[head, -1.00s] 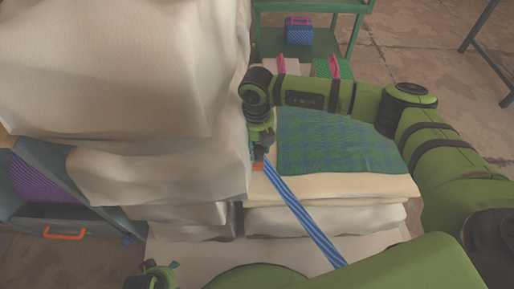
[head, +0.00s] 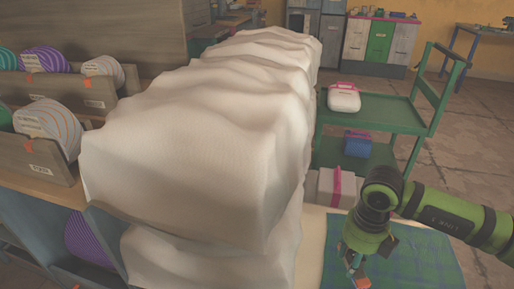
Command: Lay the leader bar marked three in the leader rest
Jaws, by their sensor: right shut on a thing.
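My right gripper (head: 356,268) is at the bottom right in the head view, pointing down above a green and blue plaid cloth (head: 425,262). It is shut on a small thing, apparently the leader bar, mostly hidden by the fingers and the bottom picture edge. I cannot read a mark on it. I cannot make out the leader rest. My left gripper is out of view.
A large draped white cloth stack (head: 200,150) fills the middle, left of my right gripper. Wooden bins (head: 40,158) with striped rolls (head: 45,128) stand at the left. A green cart (head: 385,110) with a white bundle (head: 343,97) stands behind at the right.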

